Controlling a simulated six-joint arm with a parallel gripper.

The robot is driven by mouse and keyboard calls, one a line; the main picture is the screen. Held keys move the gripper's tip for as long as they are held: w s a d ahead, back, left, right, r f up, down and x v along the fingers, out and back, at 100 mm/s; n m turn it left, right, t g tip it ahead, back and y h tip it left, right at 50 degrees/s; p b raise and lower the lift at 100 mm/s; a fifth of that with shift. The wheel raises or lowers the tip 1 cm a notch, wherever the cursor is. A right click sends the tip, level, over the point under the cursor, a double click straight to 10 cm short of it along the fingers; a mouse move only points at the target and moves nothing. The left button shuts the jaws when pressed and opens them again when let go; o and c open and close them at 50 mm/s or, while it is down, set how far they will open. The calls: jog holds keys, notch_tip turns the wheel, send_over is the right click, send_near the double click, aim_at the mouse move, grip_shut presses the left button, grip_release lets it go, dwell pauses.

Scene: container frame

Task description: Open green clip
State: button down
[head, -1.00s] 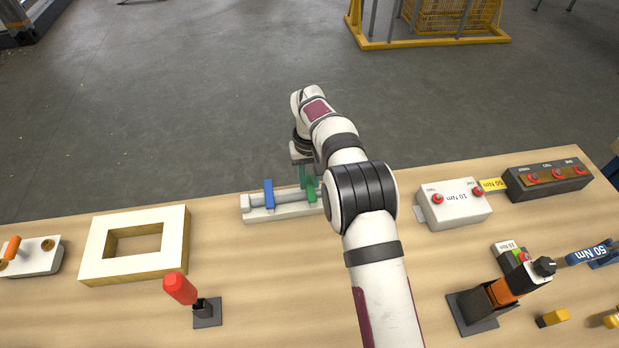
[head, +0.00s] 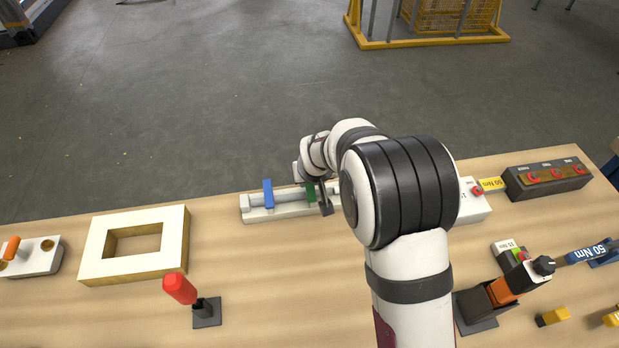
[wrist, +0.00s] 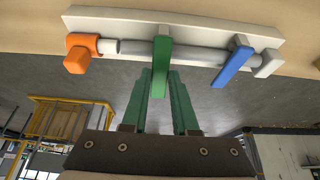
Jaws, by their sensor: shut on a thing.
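The green clip (wrist: 161,62) is an upright-handled bar on a grey rod, set in a white holder (wrist: 205,30). In the wrist view its free end lies between the two green fingers of my gripper (wrist: 160,78), which is shut on it. In the head view the green clip (head: 310,192) shows only in part beside my wrist, and the right end of its holder is hidden behind my arm.
A blue clip (head: 268,194) sits on the same rod to the left. An orange end piece (wrist: 83,52) shows in the wrist view. A wooden frame (head: 180,228) and a red-handled lever (head: 180,289) stand to the left. A white button box (head: 474,209) is partly behind my arm.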

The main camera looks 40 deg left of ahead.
aim_at(313, 201)
jog(key=shift+s+d+r+t+y, duration=0.15)
jog(key=shift+s+d+t+y, duration=0.1)
jog(key=shift+s+t+y, duration=0.45)
jog(key=shift+w+d+t+y, duration=0.1)
jog(key=shift+d+t+y, duration=0.3)
jog(key=shift+t+y, duration=0.25)
jog(key=shift+s+d+t+y, duration=0.45)
jog(key=shift+t+y, duration=0.4)
jog(key=shift+y, duration=0.1)
jog(key=shift+s+d+t+y, duration=0.3)
jog(key=shift+d+t+y, duration=0.05)
jog(key=shift+t+y, duration=0.4)
jog(key=shift+s+d+t+y, duration=0.25)
jog(key=shift+d+t+y, duration=0.05)
jog(key=shift+t+y, duration=0.45)
jog(key=shift+s, duration=0.1)
jog(key=c, duration=0.7)
grip_release()
